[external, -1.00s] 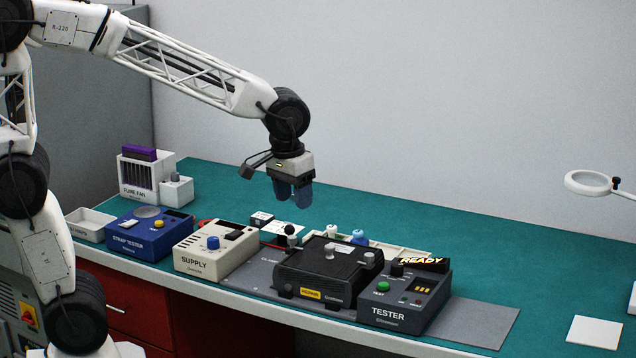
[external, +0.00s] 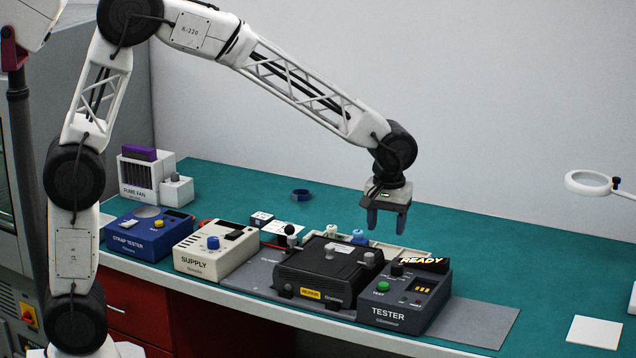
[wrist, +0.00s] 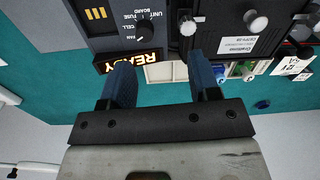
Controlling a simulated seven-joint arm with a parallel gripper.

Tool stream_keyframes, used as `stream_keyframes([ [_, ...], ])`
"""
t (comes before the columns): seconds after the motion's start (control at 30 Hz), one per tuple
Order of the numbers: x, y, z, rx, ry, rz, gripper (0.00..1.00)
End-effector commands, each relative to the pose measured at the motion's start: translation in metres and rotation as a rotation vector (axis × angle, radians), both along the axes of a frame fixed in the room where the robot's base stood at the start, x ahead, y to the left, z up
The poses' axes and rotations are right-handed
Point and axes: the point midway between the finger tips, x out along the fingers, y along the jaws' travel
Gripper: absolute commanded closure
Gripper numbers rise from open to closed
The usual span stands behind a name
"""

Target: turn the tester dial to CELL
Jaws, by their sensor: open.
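The dark grey tester (external: 388,318) stands at the front right of the bench, with a green button and an amber READY display (external: 421,260). Its black dial (external: 397,269) sits on the top face. The READY display (wrist: 133,61) lies partly behind one finger there. My gripper (external: 386,227) is open, empty and pointing down, above and slightly behind the tester, apart from it. Both fingers (wrist: 160,75) show in the wrist view.
A black box (external: 318,272) with knobs stands directly left of the tester. A white tray (external: 412,249) lies behind. The cream supply (external: 205,262) and blue strap tester (external: 140,243) are further left. A blue ring (external: 301,195) lies at the back. The right bench is mostly clear.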

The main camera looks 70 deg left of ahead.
Motion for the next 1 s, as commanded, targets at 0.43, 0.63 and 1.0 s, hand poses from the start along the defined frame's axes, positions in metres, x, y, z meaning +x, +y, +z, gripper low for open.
stream_keyframes([
  [0.43, 0.035, -0.004, -0.026, 0.006, 0.02, 0.082, 0.44],
  [0.63, 0.035, -0.004, -0.026, 0.006, 0.02, 0.081, 0.44],
  [1.0, 0.034, -0.004, -0.039, 0.007, 0.021, 0.081, 0.44],
])
